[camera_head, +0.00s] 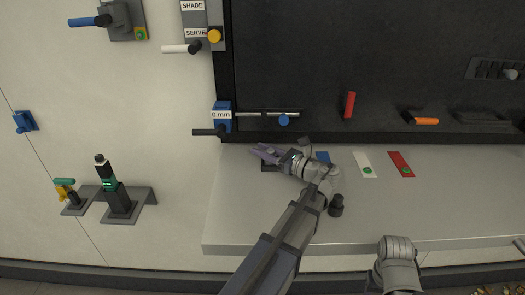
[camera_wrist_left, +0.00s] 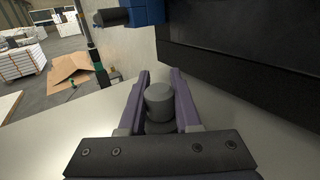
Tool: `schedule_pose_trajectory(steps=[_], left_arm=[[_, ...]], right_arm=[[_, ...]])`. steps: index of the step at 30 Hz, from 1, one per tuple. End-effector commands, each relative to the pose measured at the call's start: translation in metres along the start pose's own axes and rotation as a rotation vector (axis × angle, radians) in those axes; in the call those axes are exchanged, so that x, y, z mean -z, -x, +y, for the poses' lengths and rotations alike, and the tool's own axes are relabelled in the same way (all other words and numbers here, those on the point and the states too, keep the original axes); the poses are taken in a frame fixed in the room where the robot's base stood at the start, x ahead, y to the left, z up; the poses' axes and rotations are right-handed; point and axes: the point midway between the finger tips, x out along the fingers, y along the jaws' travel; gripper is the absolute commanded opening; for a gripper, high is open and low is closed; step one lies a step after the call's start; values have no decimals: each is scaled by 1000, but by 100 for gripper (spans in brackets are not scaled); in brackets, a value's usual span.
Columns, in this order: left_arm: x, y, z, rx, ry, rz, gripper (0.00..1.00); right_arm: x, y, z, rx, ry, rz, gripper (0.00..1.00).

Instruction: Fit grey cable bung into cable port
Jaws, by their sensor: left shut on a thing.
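My left gripper (camera_head: 262,151) is over the left end of the light grey shelf, close to the dark panel's lower edge. In the left wrist view its two purple fingers (camera_wrist_left: 160,92) are closed around a grey cylinder, the grey cable bung (camera_wrist_left: 158,98), which stands upright between them. A darker round part shows just below the bung. A small dark block (camera_head: 269,166) sits under the fingers in the head view. I cannot make out the cable port. My right arm shows at the lower right, but its fingers are not visible.
The shelf (camera_head: 235,215) carries blue, white (camera_head: 366,164) and red (camera_head: 401,164) cards right of the gripper. A blue clamp (camera_head: 222,115) with a metal rod juts out just above it. A red handle (camera_head: 349,104) and an orange-tipped handle (camera_head: 424,121) are on the panel. The shelf's left front is clear.

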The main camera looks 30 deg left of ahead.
Motion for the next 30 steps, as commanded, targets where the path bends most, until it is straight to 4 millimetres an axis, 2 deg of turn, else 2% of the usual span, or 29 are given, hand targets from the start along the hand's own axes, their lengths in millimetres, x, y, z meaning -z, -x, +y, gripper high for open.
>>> schedule_pose_trajectory(steps=[9, 10, 19, 30], left_arm=[[4, 0, 0, 0, 0, 1, 0], [4, 0, 0, 0, 0, 1, 34], [3, 0, 0, 0, 0, 0, 67], [3, 0, 0, 0, 0, 0, 67]], right_arm=[[0, -3, 0, 0, 0, 0, 57], [0, -3, 0, 0, 0, 0, 57], [0, -3, 0, 0, 0, 0, 57], [0, -3, 0, 0, 0, 0, 57]])
